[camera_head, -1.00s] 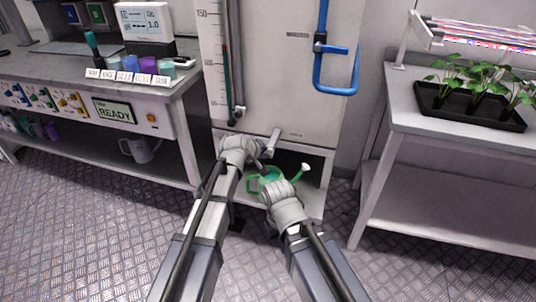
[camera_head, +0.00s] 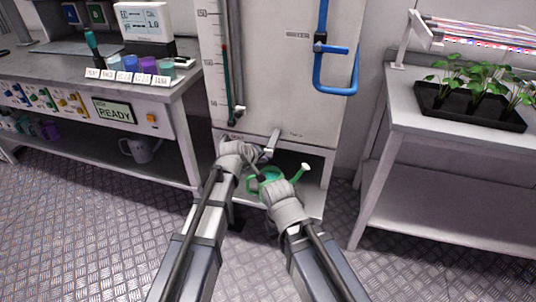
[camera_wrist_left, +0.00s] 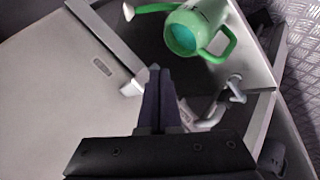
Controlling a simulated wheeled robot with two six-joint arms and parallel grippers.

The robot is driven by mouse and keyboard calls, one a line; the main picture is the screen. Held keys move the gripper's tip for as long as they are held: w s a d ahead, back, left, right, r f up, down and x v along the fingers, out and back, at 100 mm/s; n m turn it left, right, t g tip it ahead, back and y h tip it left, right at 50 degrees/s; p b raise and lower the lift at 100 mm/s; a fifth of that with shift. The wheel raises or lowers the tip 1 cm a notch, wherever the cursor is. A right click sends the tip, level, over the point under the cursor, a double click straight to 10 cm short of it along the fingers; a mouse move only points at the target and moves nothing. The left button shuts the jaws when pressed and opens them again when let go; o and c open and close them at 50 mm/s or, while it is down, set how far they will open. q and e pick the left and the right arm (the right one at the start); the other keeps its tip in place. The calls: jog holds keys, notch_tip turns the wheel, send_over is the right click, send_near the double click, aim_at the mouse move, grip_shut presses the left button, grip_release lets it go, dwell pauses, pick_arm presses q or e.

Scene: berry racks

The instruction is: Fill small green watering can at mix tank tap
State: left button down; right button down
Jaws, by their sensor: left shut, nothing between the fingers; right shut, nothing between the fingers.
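The small green watering can (camera_head: 252,186) stands on the low shelf under the mix tank (camera_head: 275,80), its white-tipped spout to the right. In the left wrist view the can (camera_wrist_left: 207,17) has turquoise liquid in its opening. The tap's grey lever (camera_head: 273,139) shows at the tank's lower front; the outlet is hard to make out. My left gripper (camera_head: 257,162) is shut and empty beside the tap, above the can; its dark fingers (camera_wrist_left: 155,75) show in the left wrist view. My right gripper (camera_head: 270,183) is shut and empty before the can, its fingertips mostly hidden.
A bench (camera_head: 185,85) with bottles and a display stands at the left. A plant rack (camera_head: 400,105) with a black tray (camera_head: 470,108) stands at the right. A blue pipe (camera_head: 337,90) runs down the tank's front. Bare metal floor lies between them.

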pick_arm(q)
jog(key=s, duration=0.2)
jog(key=s+a, duration=0.1)
jog(key=s, duration=0.1)
jog(key=shift+a, duration=0.15)
jog(key=shift+s, duration=0.1)
jog(key=s+a+f+m+g+y, duration=0.3)
jog(key=s+m+g, duration=0.15)
jog(key=s, duration=0.85)
jog(key=s+a+f+m+g+y, duration=0.2)
jog(key=s+f+m+g+y, duration=0.3)
jog(key=s, duration=0.8)
notch_tip(320, 180, up, 29)
jog(key=w+t+h+p, duration=0.1)
jog(key=h+p, duration=0.1)
jog(key=p, duration=2.5)
jog(key=shift+f+m, duration=0.2)
jog(key=shift+m, duration=0.15)
jog(key=shift+t, duration=0.25)
jog(key=shift+d, duration=0.1)
